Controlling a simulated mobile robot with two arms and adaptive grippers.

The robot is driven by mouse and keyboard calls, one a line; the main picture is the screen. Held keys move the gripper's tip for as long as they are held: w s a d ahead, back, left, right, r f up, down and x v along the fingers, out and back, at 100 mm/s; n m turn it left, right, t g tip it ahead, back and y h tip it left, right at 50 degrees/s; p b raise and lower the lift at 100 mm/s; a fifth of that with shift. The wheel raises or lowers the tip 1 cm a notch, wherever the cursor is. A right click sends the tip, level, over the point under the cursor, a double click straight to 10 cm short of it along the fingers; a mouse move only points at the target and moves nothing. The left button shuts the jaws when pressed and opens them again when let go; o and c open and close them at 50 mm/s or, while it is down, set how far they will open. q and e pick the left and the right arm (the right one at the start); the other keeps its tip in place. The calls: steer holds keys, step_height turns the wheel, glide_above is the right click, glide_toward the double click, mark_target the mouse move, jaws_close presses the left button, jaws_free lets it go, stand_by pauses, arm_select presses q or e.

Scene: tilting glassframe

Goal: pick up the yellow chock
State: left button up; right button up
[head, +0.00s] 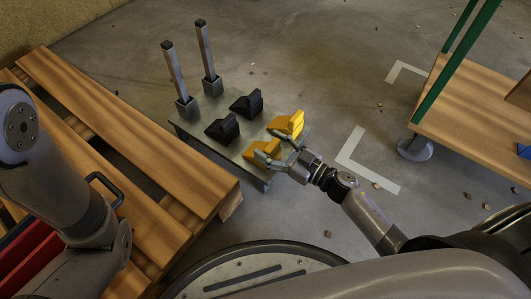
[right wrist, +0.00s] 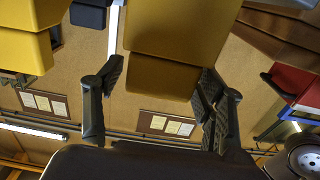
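Two yellow chocks sit on a low grey metal table: a nearer one (head: 262,151) and a farther one (head: 288,123). My right gripper (head: 273,147) is at the right end of the nearer chock. In the right wrist view, a yellow chock (right wrist: 175,50) lies between and beyond the two fingers of the right gripper (right wrist: 160,92). The fingers are apart, with a gap at the left one. Another yellow chock (right wrist: 25,40) is at the left edge of that view. My left arm shows at the left of the head view, its gripper out of view.
Two black chocks (head: 222,128) (head: 247,104) stand on the metal table (head: 205,148), behind them two upright posts (head: 176,75). A wooden pallet (head: 110,120) is at left, with a red crate (head: 28,255) near my left arm. A green-framed wooden cart (head: 475,120) is at right.

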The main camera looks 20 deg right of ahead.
jaws_close()
stand_by(0.7)
